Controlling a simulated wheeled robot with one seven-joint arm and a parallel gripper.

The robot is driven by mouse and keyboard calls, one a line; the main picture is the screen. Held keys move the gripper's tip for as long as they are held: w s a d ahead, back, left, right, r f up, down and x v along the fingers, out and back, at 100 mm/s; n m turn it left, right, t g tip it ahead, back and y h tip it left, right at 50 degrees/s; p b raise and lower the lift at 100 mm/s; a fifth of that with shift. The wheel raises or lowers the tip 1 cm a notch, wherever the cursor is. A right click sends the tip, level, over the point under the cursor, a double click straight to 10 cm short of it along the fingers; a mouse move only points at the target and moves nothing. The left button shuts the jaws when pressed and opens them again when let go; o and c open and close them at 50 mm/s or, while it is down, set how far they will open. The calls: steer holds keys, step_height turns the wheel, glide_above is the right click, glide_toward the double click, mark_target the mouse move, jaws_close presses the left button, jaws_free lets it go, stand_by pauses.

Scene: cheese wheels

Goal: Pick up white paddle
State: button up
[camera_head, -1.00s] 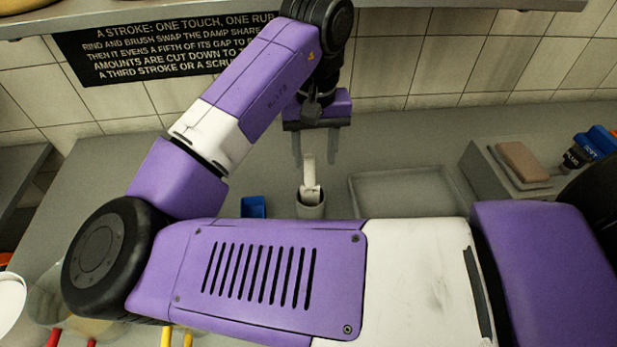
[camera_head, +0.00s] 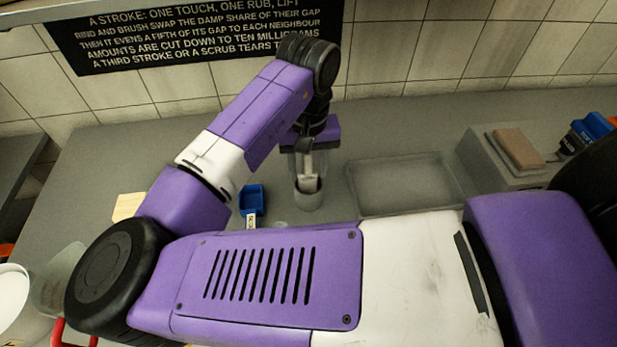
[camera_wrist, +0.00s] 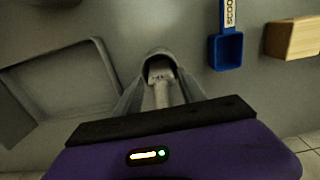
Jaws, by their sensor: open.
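The white paddle (camera_head: 308,182) stands in a grey cup (camera_head: 309,200) on the counter, its handle up. In the wrist view the paddle (camera_wrist: 161,92) lies between the two fingers of my gripper (camera_wrist: 160,88), with the cup (camera_wrist: 158,55) just beyond them. In the head view my gripper (camera_head: 308,168) is over the cup, pointing down, with its open fingers either side of the paddle's upper part. Whether a finger touches the paddle is not clear. The lower end of the paddle is hidden inside the cup.
A blue scoop (camera_head: 251,197) lies left of the cup, with a wooden block (camera_head: 128,206) farther left. A shallow grey tray (camera_head: 365,190) is close on the right. A grey box (camera_head: 485,165) bearing a brown pad (camera_head: 518,148) stands farther right. The tiled wall is behind.

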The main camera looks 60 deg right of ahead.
jaws_close()
steer(key=shift+r, duration=0.15)
